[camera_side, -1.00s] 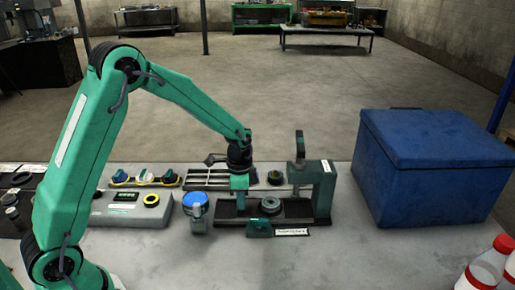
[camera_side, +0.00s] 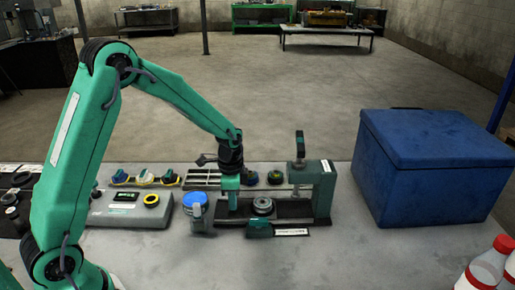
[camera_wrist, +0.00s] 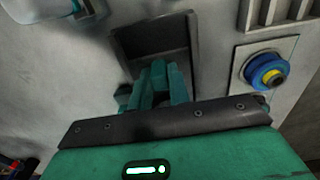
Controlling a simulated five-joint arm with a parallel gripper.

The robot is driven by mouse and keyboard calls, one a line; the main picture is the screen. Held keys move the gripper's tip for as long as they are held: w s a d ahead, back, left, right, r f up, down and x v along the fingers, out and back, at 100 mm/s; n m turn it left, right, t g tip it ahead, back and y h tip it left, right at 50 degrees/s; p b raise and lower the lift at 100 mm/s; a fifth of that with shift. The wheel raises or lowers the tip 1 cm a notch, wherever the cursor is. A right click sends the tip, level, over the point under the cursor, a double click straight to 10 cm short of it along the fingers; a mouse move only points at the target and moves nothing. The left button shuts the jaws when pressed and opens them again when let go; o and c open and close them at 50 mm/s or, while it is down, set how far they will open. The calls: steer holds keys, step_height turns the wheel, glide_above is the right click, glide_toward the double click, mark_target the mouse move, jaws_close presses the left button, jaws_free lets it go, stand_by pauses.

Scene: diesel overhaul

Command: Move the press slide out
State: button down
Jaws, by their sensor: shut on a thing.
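The press (camera_side: 312,185) stands on the bench with a green frame and a black lever on top. Its dark slide base (camera_side: 285,211) runs out to the left. A round silver part (camera_side: 262,205) sits on the slide, left of the press frame. My gripper (camera_side: 230,205) points down at the left end of the slide and is shut on the slide's handle, which my fingers mostly hide. In the wrist view my green fingers (camera_wrist: 160,82) are close together in front of a dark open tray-like shape (camera_wrist: 190,43).
A blue lidded box (camera_side: 430,165) stands right of the press. A grey panel with a display (camera_side: 128,205) is farther left. A blue and yellow part (camera_wrist: 266,72) lies behind.

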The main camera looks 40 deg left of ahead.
steer(key=shift+s+a+r, duration=0.1)
steer(key=shift+s+a, duration=1)
steer(key=shift+a, duration=0.1)
steer(key=c, duration=1.4)
jaws_free()
steer(key=shift+o, duration=0.2)
steer(key=shift+r, duration=2.65)
step_height(320, 180, up, 4)
steer(key=shift+s, duration=0.1)
